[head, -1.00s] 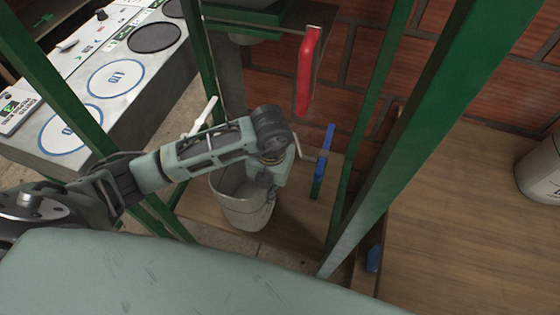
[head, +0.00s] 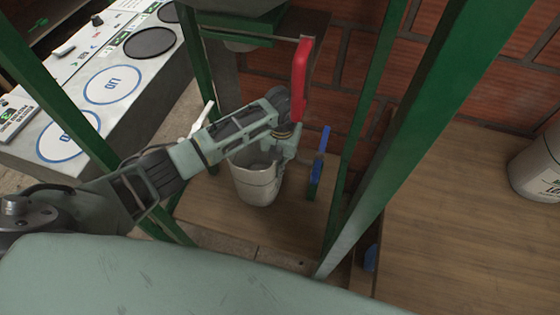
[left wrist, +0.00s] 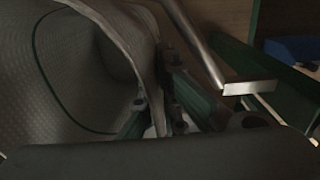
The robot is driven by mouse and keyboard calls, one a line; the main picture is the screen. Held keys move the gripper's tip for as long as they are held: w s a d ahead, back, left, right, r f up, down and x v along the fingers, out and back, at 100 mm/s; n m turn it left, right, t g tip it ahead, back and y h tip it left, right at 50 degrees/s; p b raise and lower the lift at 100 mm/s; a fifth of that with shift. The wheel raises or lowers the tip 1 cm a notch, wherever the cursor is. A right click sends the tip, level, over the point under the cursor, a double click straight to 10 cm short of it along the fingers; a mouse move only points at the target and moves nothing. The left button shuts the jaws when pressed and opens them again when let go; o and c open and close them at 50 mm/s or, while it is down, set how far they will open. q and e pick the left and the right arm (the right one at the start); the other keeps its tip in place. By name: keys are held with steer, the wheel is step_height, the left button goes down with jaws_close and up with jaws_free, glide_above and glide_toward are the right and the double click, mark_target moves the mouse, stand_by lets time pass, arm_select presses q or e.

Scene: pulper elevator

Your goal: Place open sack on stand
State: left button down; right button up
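The open sack (head: 257,187) is pale grey, upright and open at the top, inside the green frame in the head view. It hangs over or rests on a wooden board (head: 210,207); I cannot tell which. This board may be the stand. My left gripper (head: 284,158) is at the sack's right rim, partly hidden by its own arm. In the left wrist view the sack (left wrist: 80,65) fills the left side, and the gripper fingers (left wrist: 168,98) pinch its rim. My right gripper is not in view.
Green posts (head: 425,140) stand close around the sack. A red handle (head: 301,78) hangs above it, and a blue handle (head: 319,165) is just right of the gripper. A brick wall (head: 345,70) is behind. A grey counter with marked circles (head: 112,84) is at left.

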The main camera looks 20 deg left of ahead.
arm_select(q)
steer(key=shift+f, duration=0.2)
steer(key=c, duration=2.3)
jaws_free()
steer(key=shift+o, duration=0.2)
steer(key=shift+r, duration=0.1)
step_height(320, 180, up, 12)
steer(key=shift+d+r+b, duration=0.15)
steer(key=shift+d+b, duration=0.05)
steer(key=shift+b, duration=0.25)
